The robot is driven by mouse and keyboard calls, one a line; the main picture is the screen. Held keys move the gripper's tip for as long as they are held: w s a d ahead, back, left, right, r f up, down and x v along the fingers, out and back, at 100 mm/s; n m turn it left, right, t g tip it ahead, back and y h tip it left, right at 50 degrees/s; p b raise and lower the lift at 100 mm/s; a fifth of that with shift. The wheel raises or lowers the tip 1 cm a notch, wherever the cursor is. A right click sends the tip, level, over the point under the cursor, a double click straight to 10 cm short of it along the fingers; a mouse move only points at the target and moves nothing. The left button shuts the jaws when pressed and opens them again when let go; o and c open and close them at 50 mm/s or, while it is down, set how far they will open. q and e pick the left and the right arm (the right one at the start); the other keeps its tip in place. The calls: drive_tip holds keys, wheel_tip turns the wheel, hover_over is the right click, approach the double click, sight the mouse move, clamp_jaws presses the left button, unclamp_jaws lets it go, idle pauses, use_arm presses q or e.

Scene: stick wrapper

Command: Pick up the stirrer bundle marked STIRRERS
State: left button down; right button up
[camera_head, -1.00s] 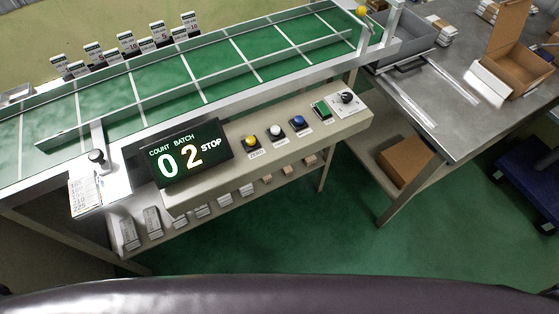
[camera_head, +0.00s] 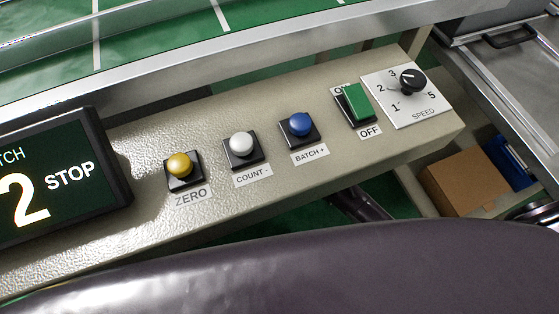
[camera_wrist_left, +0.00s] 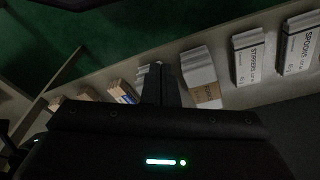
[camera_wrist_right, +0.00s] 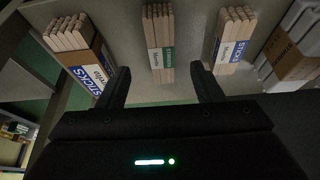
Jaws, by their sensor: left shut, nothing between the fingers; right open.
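My right gripper (camera_wrist_right: 161,72) is open. A wooden stick bundle with a green label (camera_wrist_right: 160,55) appears between its fingers in the picture; nothing is gripped. Neither gripper can be made out in the head view.
Another wooden bundle marked STICKS (camera_wrist_right: 88,62) lies left in the right wrist view. The control panel (camera_head: 225,205) overhangs in the head view, with a cardboard box (camera_head: 465,180) at right.

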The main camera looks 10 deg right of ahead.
drive_tip(key=b+x, duration=0.2)
drive_tip(key=x, duration=0.4)
drive_tip(key=shift+a+f+b, duration=0.1)
drive_tip(key=shift+f+b, duration=0.25)
drive_tip(key=shift+w+f, duration=0.15)
drive_tip(key=shift+f, duration=0.25)
use_arm(q)
drive_tip(key=d, duration=0.1)
drive_tip(key=w+d+t, duration=0.1)
drive_tip(key=d+f+t+h, duration=0.1)
drive_tip(key=shift+w+d+m, duration=0.3)
drive_tip(key=shift+d+m, duration=0.05)
drive_tip(key=shift+m, duration=0.05)
use_arm(e)
drive_tip(key=c, duration=1.1)
drive_tip(key=shift+r, duration=0.1)
